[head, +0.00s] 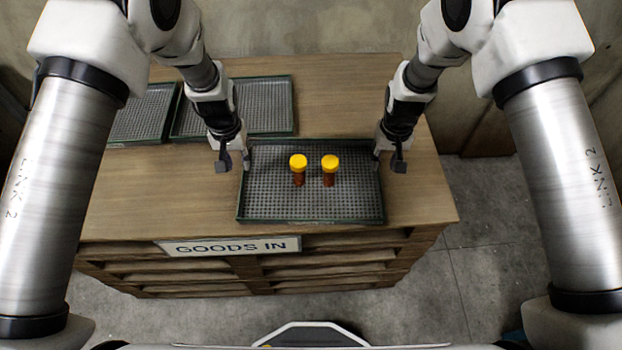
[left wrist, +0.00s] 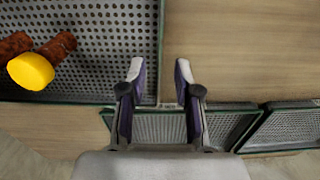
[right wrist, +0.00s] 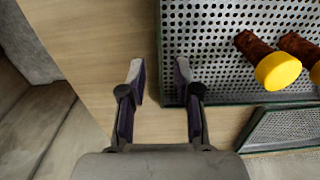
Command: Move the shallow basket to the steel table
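The shallow basket (head: 312,212), a dark perforated tray with a green rim, lies on the wooden-topped stand. Two orange-brown bottles with yellow caps (head: 298,162) (head: 329,163) stand in it. My left gripper (head: 235,162) is open at its left edge; in the left wrist view the basket rim (left wrist: 161,50) runs between the open fingers (left wrist: 158,72). My right gripper (head: 387,161) is open at its right edge; in the right wrist view the rim (right wrist: 158,45) lines up between the fingers (right wrist: 160,72). Neither is closed on the rim. No steel table shows.
Two similar empty trays (head: 265,106) (head: 140,113) lie behind and to the left on the same wooden top (head: 330,82). A "GOODS IN" sign (head: 230,247) is on the stand's front edge. Grey floor (head: 500,250) is open at the right, with walls behind.

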